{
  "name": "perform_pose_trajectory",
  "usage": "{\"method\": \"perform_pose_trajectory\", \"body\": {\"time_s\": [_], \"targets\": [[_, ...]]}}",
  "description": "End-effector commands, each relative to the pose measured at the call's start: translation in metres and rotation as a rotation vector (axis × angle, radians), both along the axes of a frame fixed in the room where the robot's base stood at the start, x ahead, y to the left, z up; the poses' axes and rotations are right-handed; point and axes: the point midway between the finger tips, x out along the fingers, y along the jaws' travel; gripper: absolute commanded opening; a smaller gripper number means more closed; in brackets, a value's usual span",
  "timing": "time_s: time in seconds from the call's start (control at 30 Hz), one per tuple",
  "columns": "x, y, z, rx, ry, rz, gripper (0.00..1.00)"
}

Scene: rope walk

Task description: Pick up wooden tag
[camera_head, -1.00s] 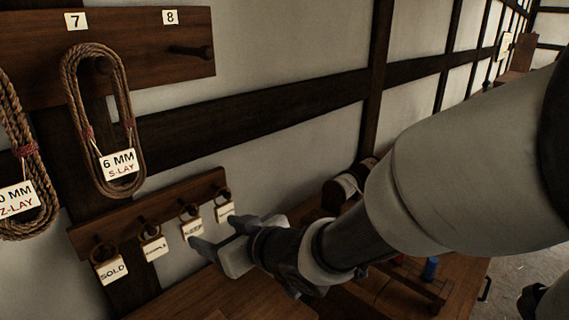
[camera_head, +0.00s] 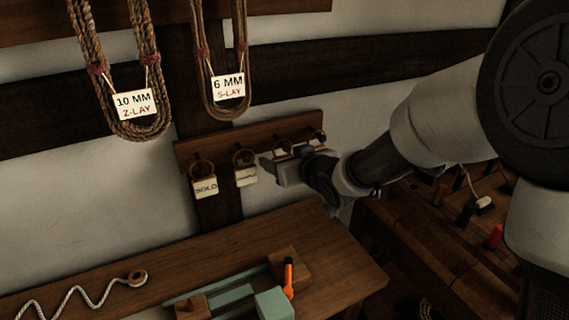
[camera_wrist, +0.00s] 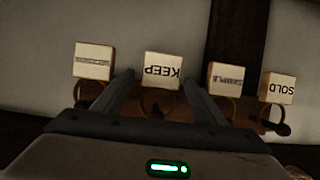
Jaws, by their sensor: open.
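Several small pale wooden tags hang by rings from a dark peg rack (camera_head: 219,142) on the wall. In the head view the SOLD tag (camera_head: 205,188) and the tag beside it (camera_head: 245,176) show clearly; the two farther tags are partly hidden by my gripper (camera_head: 272,168). In the wrist view, upside down, are the SOLD tag (camera_wrist: 278,89), a tag that seems to read SAMPLE (camera_wrist: 226,79), the KEEP tag (camera_wrist: 161,69) and a tag with unreadable lettering (camera_wrist: 93,61). My gripper (camera_wrist: 160,78) is open, its fingers framing the KEEP tag; contact is unclear.
Rope coils labelled 10 MM (camera_head: 135,103) and 6 MM (camera_head: 228,88) hang above the rack. Below is a wooden bench (camera_head: 230,248) with a green device (camera_head: 272,303), an orange handle (camera_head: 289,277) and a white zigzag cord (camera_head: 85,300).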

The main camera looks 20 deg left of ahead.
Motion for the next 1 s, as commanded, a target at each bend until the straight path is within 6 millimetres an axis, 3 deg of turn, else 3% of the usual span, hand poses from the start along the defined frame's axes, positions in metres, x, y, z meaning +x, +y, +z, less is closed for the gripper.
{"method": "perform_pose_trajectory", "body": {"time_s": [0.27, 0.53, 0.83, 1.0], "targets": [[0.002, 0.002, -0.001, 0.0, 0.0, 0.0, 0.65], [0.002, 0.002, -0.001, 0.0, 0.0, 0.0, 0.21], [0.002, 0.002, 0.002, 0.001, -0.001, 0.0, 0.21], [0.002, 0.002, 0.015, 0.002, -0.004, -0.001, 0.21]]}}
